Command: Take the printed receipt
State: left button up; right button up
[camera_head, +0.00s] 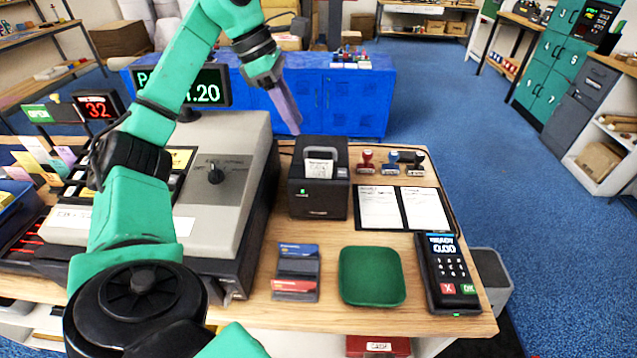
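The receipt (319,168) is a small white printed slip standing up out of the top of the black receipt printer (318,198). The printer is on the wooden counter, right of the grey cash register. My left gripper (288,112) is above and behind the printer, up and to the left of the receipt and apart from it. Its purple-grey fingers point down and to the right. They overlap from this angle, so I cannot tell whether they are open. My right gripper is not in view.
The cash register (225,160) fills the counter's left, under my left arm. Several stamps (392,163), an open folder (403,208), a card terminal (447,272), a green tray (371,277) and a card holder (297,272) surround the printer. Bare wood shows in front of it.

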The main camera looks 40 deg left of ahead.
aim_at(319, 164)
pick_arm(q)
jog(key=x, duration=1.2)
jog(key=shift+d+f, duration=0.1)
jog(key=shift+d, duration=0.15)
grip_shut()
